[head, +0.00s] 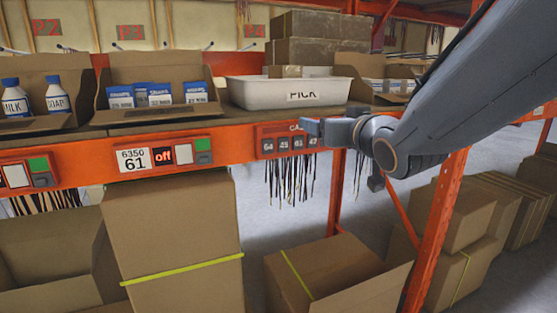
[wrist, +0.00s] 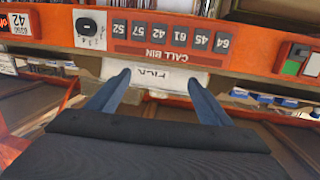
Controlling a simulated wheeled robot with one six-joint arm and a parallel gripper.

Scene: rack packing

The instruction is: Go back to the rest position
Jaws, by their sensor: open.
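My gripper (head: 312,127) is in front of the orange shelf beam at the right, just below the white bin. In the wrist view my gripper (wrist: 158,82) shows two blue fingers spread apart with nothing between them. The white bin labelled PICK (head: 290,92) stands on the shelf, and its label also shows upside down between the fingers in the wrist view (wrist: 154,76). The bin holds a brown item at its back edge; the rest of its inside is hidden.
The orange rack beam (head: 225,150) carries labels and a call bin panel (wrist: 172,40). Open cartons with blue-white packs (head: 158,95) and bottles (head: 36,98) stand left of the bin. Large cardboard boxes (head: 175,235) fill the space below. An orange upright (head: 437,230) stands beneath my arm.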

